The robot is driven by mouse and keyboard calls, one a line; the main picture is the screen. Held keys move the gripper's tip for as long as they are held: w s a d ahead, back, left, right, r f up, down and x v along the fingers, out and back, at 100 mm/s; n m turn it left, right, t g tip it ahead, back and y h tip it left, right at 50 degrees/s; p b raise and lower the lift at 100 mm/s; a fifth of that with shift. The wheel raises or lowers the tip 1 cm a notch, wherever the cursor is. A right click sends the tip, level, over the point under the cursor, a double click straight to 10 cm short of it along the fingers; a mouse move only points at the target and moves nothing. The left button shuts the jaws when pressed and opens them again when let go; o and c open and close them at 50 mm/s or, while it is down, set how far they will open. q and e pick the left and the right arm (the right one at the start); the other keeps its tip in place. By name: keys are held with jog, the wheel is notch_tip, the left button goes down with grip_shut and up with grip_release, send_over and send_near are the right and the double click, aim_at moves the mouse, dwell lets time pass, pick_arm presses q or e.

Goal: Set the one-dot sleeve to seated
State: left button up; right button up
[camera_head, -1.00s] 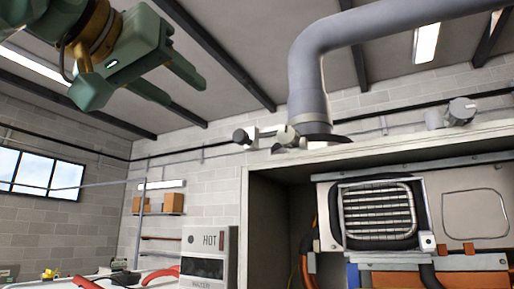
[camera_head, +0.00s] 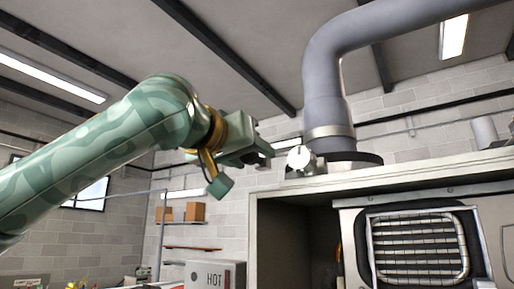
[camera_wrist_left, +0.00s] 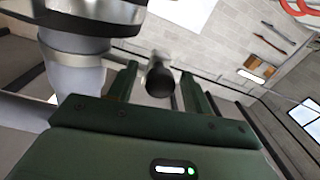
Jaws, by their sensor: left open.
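A small pale fitting with a round end (camera_head: 300,158) sits on the cabinet top beside the grey flue pipe's collar. Which sleeve it carries, and any dots on it, I cannot make out. My left gripper (camera_head: 262,152) is just left of this fitting, its fingers pointing toward it. In the left wrist view, a dark round knob with a pale stem (camera_wrist_left: 158,80) shows between the two open fingers, apart from both. In the head view the gripper hides this knob. My right gripper is not in view.
The thick grey flue pipe (camera_head: 325,95) rises from the cabinet (camera_head: 400,180) close to the fitting. Open air lies left of the cabinet.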

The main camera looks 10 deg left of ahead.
pick_arm(q)
jog(key=shift+p+x, duration=0.35)
jog(key=shift+x, duration=0.55)
jog(key=shift+w+d, duration=0.15)
jog(key=shift+w, duration=0.25)
grip_shut()
notch_tip(320, 180, down, 4)
jog(key=b, duration=0.3)
jog(key=shift+r, duration=0.15)
grip_release()
jog(key=shift+r, duration=0.1)
